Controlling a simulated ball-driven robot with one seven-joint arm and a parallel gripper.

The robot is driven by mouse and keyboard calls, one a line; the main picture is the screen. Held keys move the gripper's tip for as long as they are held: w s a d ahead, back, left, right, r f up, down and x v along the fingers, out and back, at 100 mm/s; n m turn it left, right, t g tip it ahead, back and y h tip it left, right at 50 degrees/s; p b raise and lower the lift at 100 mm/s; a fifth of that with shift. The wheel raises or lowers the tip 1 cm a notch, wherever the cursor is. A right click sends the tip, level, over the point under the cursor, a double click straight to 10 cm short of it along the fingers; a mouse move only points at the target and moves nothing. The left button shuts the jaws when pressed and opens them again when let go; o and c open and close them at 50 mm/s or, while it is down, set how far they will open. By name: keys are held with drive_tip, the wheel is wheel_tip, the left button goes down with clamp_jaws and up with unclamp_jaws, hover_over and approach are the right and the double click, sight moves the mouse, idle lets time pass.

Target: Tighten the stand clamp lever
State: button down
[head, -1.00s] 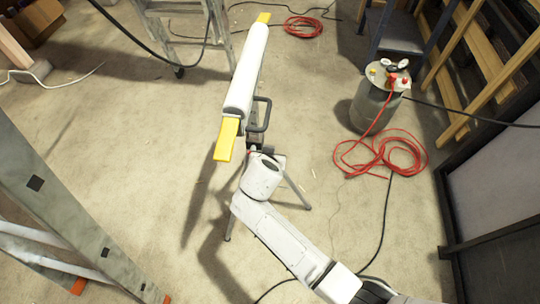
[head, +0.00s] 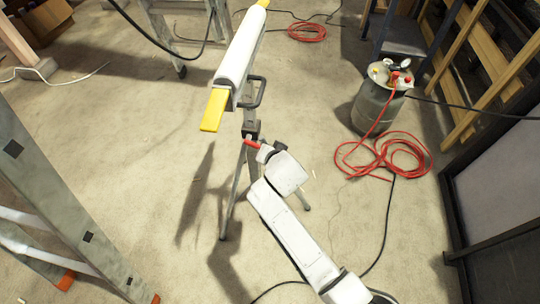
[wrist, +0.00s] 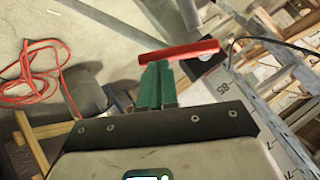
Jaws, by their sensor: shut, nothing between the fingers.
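The red clamp lever (head: 252,143) sits on the tripod stand (head: 249,130), below the long white tube-like piece (head: 242,55) with yellow ends. In the wrist view the red lever (wrist: 178,52) lies crosswise just past the fingertips. My gripper (wrist: 157,68) has green fingers, shut with nothing between them. In the head view its wrist end is just right of the lever, and the fingers are mostly hidden. I cannot tell whether the fingertips touch the lever.
A grey tank (head: 378,105) with a red hose (head: 385,157) coiled on the floor stands at right. A metal ladder (head: 60,205) is at left, another (head: 180,30) at the back. The stand's legs spread below the clamp.

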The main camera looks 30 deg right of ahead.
wheel_tip(320, 180, down, 6)
drive_tip(key=w+a+m+t+y+b, duration=0.1)
drive_tip(key=m+t+y+b, duration=0.3)
drive_tip(key=b, duration=0.8)
drive_tip(key=a+m+t, duration=0.1)
drive_tip(key=m+t, duration=0.1)
drive_tip(key=t, duration=0.1)
drive_tip(key=shift+w+a+f+y, duration=0.2)
drive_tip(key=shift+w+f+y, duration=0.05)
drive_tip(key=shift+w+y, duration=0.15)
drive_tip(key=shift+w+a+f+b, duration=0.1)
drive_tip(key=shift+w+a+b, duration=0.05)
drive_tip(key=shift+a+b, duration=0.15)
